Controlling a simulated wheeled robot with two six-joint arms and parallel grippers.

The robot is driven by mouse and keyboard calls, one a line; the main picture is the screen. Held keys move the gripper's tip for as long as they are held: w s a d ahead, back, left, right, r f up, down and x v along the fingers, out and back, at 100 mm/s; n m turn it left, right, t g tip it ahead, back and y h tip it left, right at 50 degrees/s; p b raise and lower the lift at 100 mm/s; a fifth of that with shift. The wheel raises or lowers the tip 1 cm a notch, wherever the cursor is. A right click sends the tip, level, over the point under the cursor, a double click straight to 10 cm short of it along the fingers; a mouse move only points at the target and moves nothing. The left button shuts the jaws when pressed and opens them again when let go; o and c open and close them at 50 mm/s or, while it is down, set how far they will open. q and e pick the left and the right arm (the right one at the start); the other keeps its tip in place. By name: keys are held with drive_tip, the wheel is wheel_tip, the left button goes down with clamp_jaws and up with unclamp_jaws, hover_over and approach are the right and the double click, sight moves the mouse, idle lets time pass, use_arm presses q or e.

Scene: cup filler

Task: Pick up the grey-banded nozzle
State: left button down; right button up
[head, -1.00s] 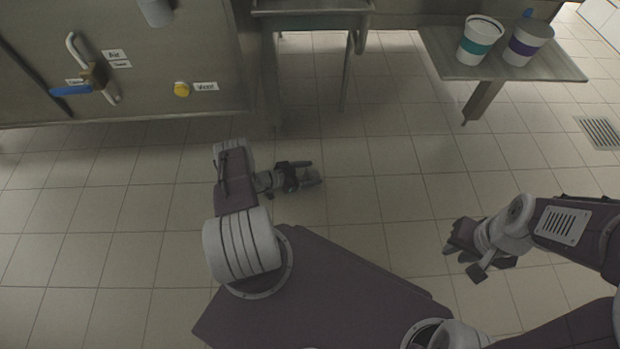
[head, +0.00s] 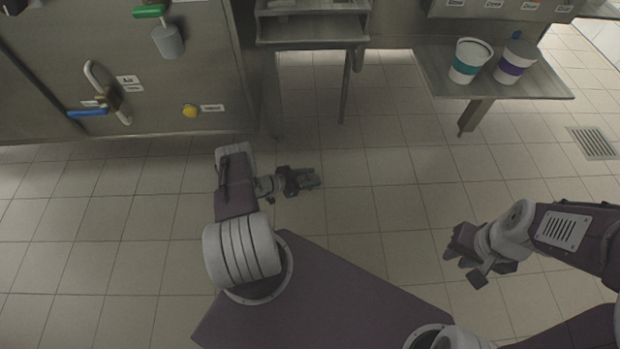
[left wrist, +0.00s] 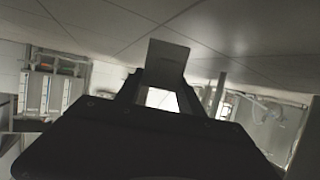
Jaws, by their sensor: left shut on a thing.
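My left gripper (head: 310,180) is above the floor tiles, in front of the counter, with its jaws pointing right. It is shut on a small grey thing (left wrist: 166,60), which shows between its fingertips in the left wrist view. I cannot make out a band on it or tell whether it is the nozzle. I cannot pick out a grey-banded nozzle elsewhere. My right gripper (head: 460,243) hangs above the floor at the right, apart from everything; I cannot tell whether its jaws are open.
A steel counter front (head: 170,75) has a blue-handled valve (head: 88,112), a yellow knob (head: 190,110) and a green lever (head: 149,11) above a grey cylinder (head: 168,42). The floor between is clear.

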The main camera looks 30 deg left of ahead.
use_arm(q)
drive_tip(key=w+d+r+p, duration=0.6)
drive_tip(key=d, duration=0.3)
drive_tip(key=shift+w+r, duration=0.25)
drive_tip(key=shift+w, duration=0.15)
